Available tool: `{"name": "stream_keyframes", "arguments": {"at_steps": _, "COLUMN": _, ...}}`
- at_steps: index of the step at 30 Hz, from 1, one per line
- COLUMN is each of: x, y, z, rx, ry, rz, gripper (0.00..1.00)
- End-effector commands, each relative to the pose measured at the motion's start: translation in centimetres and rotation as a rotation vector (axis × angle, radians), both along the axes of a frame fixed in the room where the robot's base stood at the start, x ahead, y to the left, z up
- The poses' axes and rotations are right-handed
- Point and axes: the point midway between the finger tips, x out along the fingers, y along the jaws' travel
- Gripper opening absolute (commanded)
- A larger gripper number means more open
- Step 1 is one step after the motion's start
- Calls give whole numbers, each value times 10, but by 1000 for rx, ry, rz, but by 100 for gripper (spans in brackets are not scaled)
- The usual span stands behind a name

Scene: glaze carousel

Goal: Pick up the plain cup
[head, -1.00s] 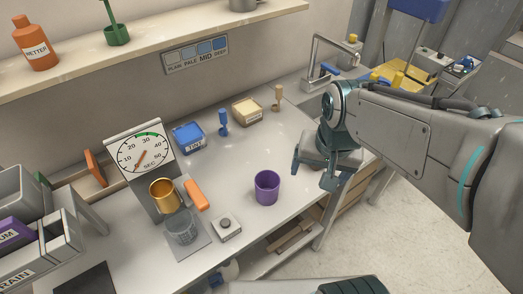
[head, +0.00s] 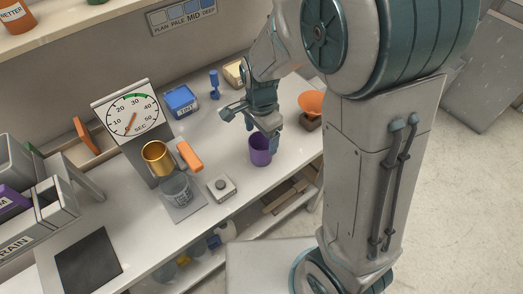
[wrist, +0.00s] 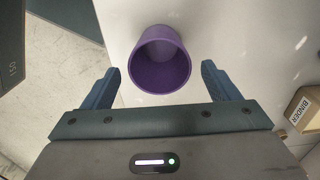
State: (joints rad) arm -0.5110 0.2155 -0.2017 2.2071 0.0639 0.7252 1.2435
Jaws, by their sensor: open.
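A purple cup (head: 260,150) with no visible markings stands upright on the white table, near its front edge. In the wrist view the cup (wrist: 160,62) is seen from above at a slant, mouth open and empty. My gripper (head: 252,124) is open and empty, close above and beside the cup in the head view. In the wrist view its two fingers (wrist: 160,70) stand one to each side of the cup, with a gap at each side. I cannot tell how far the fingertips are above the rim.
A gold cup (head: 157,158) and a clear beaker (head: 176,189) stand by a dial (head: 132,114) at left. A grey button box (head: 221,187) is just left of the purple cup. An orange bowl (head: 312,104) is at right; a blue tub (head: 181,100) is behind.

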Motion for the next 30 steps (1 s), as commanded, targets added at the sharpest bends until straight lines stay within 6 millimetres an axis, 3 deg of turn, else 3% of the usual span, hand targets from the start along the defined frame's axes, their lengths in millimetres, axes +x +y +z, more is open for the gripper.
{"name": "stream_keyframes", "arguments": {"at_steps": 18, "x": 0, "y": -1, "z": -67, "rx": -1, "ry": 0, "rz": 0, "gripper": 82}}
{"name": "stream_keyframes", "arguments": {"at_steps": 27, "x": 0, "y": -1, "z": -72, "rx": -1, "ry": -2, "rz": 2, "gripper": 82}}
{"name": "stream_keyframes", "arguments": {"at_steps": 30, "x": 0, "y": -1, "z": -72, "rx": -1, "ry": -2, "rz": 1, "gripper": 57}}
